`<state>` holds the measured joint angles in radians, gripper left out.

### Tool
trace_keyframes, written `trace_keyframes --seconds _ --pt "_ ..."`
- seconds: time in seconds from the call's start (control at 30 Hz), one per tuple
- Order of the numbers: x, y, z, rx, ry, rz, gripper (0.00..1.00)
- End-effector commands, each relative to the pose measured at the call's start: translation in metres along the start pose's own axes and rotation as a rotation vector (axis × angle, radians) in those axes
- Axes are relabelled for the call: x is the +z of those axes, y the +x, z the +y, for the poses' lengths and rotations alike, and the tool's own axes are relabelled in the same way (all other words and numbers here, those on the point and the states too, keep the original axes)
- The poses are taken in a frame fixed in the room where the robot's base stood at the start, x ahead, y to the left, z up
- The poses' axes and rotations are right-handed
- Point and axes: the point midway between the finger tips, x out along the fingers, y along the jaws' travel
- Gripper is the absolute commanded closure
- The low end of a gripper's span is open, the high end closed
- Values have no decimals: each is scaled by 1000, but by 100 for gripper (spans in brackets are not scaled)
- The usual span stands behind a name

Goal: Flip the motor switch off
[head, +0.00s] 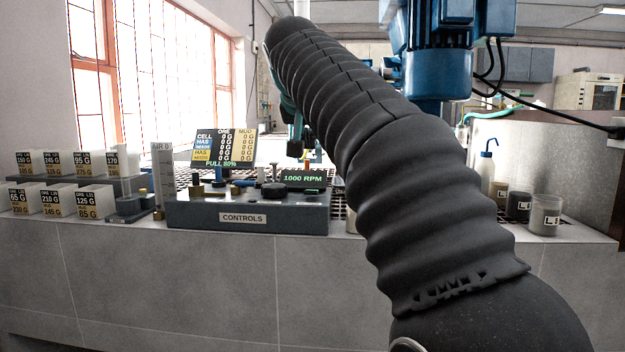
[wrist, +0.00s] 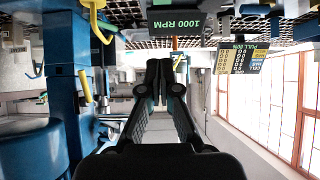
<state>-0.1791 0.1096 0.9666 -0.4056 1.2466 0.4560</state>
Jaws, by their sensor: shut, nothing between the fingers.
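The grey control box (head: 247,216), labelled CONTROLS, stands on the counter in the head view. Its green-lit display (head: 303,178) reads 1000 RPM and also shows upside down in the wrist view (wrist: 176,24). No switch is clearly labelled. A small orange and white piece (head: 308,156) shows just behind the display, and I cannot tell whether it is the motor switch. My gripper (head: 297,143) hangs above and behind the display, fingers pointing down. In the wrist view my gripper (wrist: 160,68) is shut and empty, its tips close to a thin orange piece (wrist: 175,58).
A black knob (head: 274,189) and brass valve sit on the box. A readout board (head: 225,147) stands behind it. Labelled ore containers (head: 50,201) line the left counter. A blue motor (head: 440,50) hangs upper right. A wash bottle (head: 487,168) and jars stand at right.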

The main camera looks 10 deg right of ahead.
Motion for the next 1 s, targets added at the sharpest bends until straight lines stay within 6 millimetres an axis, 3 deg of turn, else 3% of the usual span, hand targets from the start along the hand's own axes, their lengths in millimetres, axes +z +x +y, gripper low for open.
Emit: trace_keyframes --seconds 0.27,0.8,1.0 --pt "0 8 0 1 0 -2 100" --pt "1 103 0 1 0 -3 100" --pt "22 105 0 -2 -1 -1 100"
